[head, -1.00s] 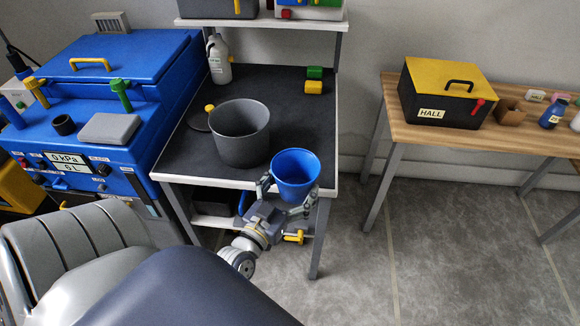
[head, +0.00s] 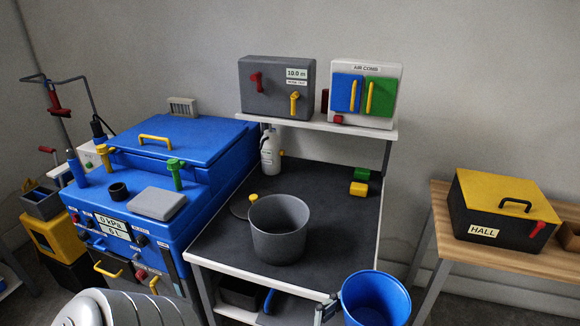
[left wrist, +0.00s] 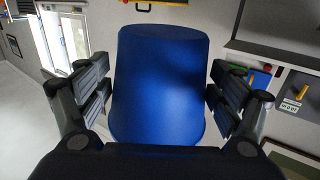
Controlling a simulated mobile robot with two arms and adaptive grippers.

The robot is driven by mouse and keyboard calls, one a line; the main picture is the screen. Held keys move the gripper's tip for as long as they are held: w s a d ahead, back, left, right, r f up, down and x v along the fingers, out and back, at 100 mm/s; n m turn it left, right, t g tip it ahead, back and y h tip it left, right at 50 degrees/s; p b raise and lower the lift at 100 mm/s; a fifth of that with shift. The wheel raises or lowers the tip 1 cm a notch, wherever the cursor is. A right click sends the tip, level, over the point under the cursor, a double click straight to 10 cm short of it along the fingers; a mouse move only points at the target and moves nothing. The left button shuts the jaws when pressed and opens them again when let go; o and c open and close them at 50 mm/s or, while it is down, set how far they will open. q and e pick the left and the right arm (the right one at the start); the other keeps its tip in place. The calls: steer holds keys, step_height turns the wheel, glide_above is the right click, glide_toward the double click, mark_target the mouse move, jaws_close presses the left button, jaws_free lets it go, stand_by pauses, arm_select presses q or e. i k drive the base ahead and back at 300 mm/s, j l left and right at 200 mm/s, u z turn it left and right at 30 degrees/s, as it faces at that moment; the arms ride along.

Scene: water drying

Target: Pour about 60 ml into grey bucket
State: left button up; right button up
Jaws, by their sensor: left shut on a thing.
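The grey bucket (head: 278,240) stands upright on the dark bench top (head: 325,215). Its contents cannot be made out. The blue bucket (head: 372,298) is held at the bench's front right corner, to the right of and nearer than the grey bucket, and apart from it. It looks upright with its mouth up; no liquid is discernible in it. My left gripper (head: 327,309) shows only in part at its left side. In the left wrist view my gripper's fingers (left wrist: 160,80) are shut on both sides of the blue bucket (left wrist: 160,105). My right gripper is not in view.
A white bottle (head: 270,153) stands at the bench's back left. A shelf (head: 315,124) with two boxes overhangs the back. A blue machine (head: 150,210) stands left. The bench right of the grey bucket is clear.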

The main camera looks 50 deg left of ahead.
mark_target(278, 223)
steer(key=i+l+u, duration=0.3)
steer(key=i, duration=0.3)
steer(key=u, duration=0.95)
steer(key=k+l, duration=0.05)
